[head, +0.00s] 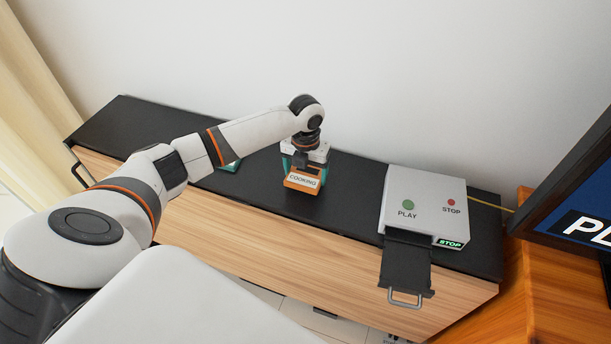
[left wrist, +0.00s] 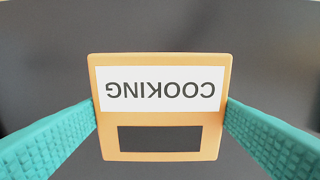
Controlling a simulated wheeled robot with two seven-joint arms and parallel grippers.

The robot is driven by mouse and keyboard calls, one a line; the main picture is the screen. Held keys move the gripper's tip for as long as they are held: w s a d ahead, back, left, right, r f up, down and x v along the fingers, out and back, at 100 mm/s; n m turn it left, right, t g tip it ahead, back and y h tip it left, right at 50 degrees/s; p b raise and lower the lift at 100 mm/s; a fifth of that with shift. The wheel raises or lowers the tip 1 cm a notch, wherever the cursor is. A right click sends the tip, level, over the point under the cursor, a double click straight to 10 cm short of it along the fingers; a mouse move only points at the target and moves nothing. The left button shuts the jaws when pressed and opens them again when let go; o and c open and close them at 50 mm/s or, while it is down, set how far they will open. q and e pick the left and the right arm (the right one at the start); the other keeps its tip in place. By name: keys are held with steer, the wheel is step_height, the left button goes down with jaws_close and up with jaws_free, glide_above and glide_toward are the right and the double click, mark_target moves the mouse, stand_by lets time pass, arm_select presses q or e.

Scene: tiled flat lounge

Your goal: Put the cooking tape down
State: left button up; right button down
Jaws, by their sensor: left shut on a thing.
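The cooking tape (head: 301,182) is an orange block with a white label reading COOKING. It is at the middle of the black cabinet top (head: 345,190). My left gripper (head: 304,166) points down and is shut on the tape. In the left wrist view the tape (left wrist: 160,107) sits between the two teal fingers (left wrist: 160,110), its label upside down. I cannot tell whether the tape's underside touches the cabinet top. My right gripper is not in view.
A white player box (head: 425,200) with PLAY and STOP buttons stands to the right, with a black flap (head: 406,262) in front. A teal item (head: 230,166) lies partly behind my arm. A screen (head: 585,205) is at far right. The cabinet top between tape and player is clear.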

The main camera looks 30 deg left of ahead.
mark_target(306, 175)
arm_select(q)
steer(key=shift+f, duration=1.1)
steer(key=shift+f, duration=0.15)
steer(key=o, duration=0.9)
step_height(306, 175, up, 12)
steer(key=shift+r, duration=0.2)
steer(key=shift+f, duration=0.1)
